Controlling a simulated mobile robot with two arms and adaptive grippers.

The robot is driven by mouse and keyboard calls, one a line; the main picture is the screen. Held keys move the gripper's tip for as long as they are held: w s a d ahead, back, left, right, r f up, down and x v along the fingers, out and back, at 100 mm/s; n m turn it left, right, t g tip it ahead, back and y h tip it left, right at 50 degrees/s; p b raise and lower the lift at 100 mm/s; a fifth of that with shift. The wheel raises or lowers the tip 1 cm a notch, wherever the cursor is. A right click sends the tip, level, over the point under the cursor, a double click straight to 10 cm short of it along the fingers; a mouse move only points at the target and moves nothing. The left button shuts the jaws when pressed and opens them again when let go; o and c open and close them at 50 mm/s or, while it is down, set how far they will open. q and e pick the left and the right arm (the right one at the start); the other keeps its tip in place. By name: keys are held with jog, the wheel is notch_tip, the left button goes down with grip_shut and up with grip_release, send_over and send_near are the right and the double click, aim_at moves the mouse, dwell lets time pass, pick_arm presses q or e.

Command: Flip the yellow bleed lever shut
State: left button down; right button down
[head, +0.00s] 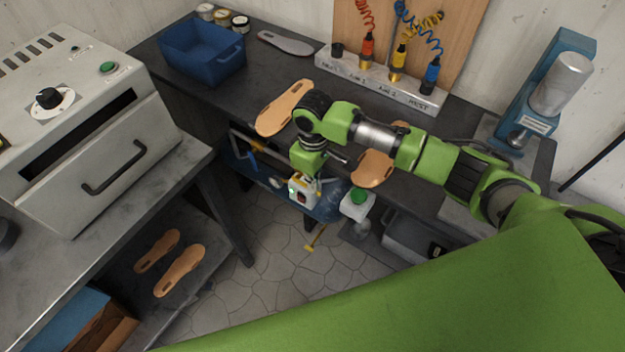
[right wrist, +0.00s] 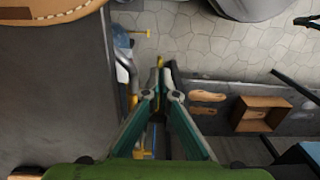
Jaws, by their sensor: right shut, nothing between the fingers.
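A yellow T-shaped lever (head: 316,238) sticks out low over the floor, in front of the blue tank (head: 327,207) under the bench. I take it for the bleed lever. It also shows in the right wrist view (right wrist: 140,33), above and left of my fingertips and apart from them. My right gripper (right wrist: 160,92) is shut and empty, its fingers together. In the head view my own wrist mostly hides it at the bench's front edge. Another small yellow piece (right wrist: 160,62) shows just beyond the fingertips; I cannot tell what it belongs to. My left gripper is not in view.
The dark bench (head: 282,68) carries a sandal sole (head: 284,108), another sole (head: 372,170) and a blue bin (head: 202,51). A grey oven (head: 80,120) stands left. Tiled floor (head: 275,270) in front is clear.

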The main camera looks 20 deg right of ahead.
jog(key=shift+s+f+p, duration=0.15)
jog(key=shift+f+p, duration=0.05)
jog(key=shift+p, duration=0.2)
jog(key=shift+s+d+f+t+y, duration=0.15)
jog(key=shift+f+t+y, duration=0.1)
jog(key=shift+t+y, duration=0.05)
jog(key=t+y, duration=0.1)
jog(key=f+t+y, duration=0.1)
jog(key=shift+s+d+t+p, duration=0.2)
jog(key=shift+t+p, duration=0.15)
jog(key=shift+t, duration=0.05)
jog(key=shift+w+a+f, duration=0.1)
jog(key=shift+f, duration=0.15)
jog(key=shift+f+p, duration=0.3)
jog(key=shift+f, duration=0.1)
